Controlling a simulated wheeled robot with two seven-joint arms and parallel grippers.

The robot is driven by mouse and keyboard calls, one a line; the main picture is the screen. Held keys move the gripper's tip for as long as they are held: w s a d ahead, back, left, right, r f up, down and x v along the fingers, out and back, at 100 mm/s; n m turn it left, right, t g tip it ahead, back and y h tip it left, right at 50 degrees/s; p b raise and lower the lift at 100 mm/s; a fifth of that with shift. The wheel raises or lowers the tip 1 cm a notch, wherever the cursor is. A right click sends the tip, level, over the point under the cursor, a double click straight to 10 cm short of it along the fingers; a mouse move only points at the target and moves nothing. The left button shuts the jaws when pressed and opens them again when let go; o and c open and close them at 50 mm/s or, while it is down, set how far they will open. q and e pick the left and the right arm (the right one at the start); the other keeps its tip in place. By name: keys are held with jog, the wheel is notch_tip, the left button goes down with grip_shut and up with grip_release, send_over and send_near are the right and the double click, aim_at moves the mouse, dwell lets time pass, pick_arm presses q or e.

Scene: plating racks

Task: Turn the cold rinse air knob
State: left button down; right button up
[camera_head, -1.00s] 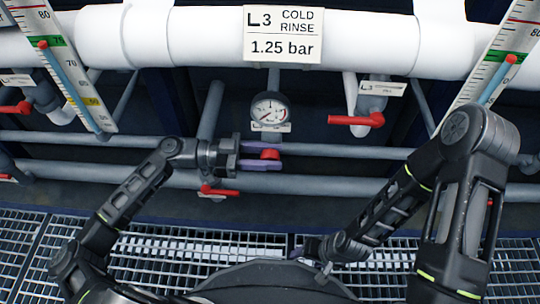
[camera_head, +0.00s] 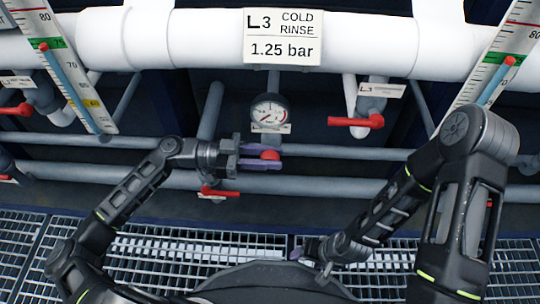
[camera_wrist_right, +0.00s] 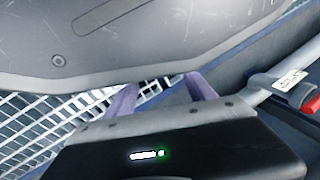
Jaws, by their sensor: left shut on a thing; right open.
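The red knob (camera_head: 269,155) sits on the grey pipework below the round pressure gauge (camera_head: 270,111), in the middle of the head view. My left gripper (camera_head: 262,156) is shut on the knob, one purple finger above it and one below. The gauge has a white face and a dark needle. The sign above it (camera_head: 282,36) reads "L3 COLD RINSE 1.25 bar". My right gripper (camera_head: 304,247) is low in the head view, well away from the knob. In the right wrist view its purple fingers (camera_wrist_right: 160,97) are apart with nothing visible between them.
Red lever handles stand right of the gauge (camera_head: 356,122), below my left gripper (camera_head: 219,192) and at the far left (camera_head: 17,109). A thick white pipe (camera_head: 180,38) crosses the top. Thermometer scales flank both sides. Metal grating (camera_head: 170,249) covers the floor.

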aim_at(264, 154)
pick_arm(q)
jog(key=y+p, duration=0.4)
jog(key=shift+r+p, duration=0.2)
jog(key=shift+p, duration=0.2)
jog(key=shift+f+y+p, duration=0.15)
jog(key=shift+y+p, duration=0.9)
jog(key=shift+y, duration=0.15)
jog(key=shift+f, duration=0.1)
pick_arm(e)
notch_tip(264, 154, up, 8)
jog(key=s, duration=0.1)
jog(key=shift+s, duration=0.2)
pick_arm(q)
jog(key=c, duration=1.4)
grip_release()
jog(key=shift+d, duration=0.1)
jog(key=shift+c, duration=0.2)
jog(key=p+v, duration=0.2)
jog(key=v, duration=0.4)
jog(key=shift+r, duration=0.25)
jog(key=shift+p+v, duration=0.3)
jog(key=shift+v, duration=0.45)
pick_arm(e)
jog(key=shift+s+a+r+g, duration=0.15)
jog(key=shift+r, duration=0.4)
jog(key=shift+s+a+r+g, duration=0.1)
jog(key=shift+s+r+g, duration=0.05)
jog(key=shift+r, duration=0.4)
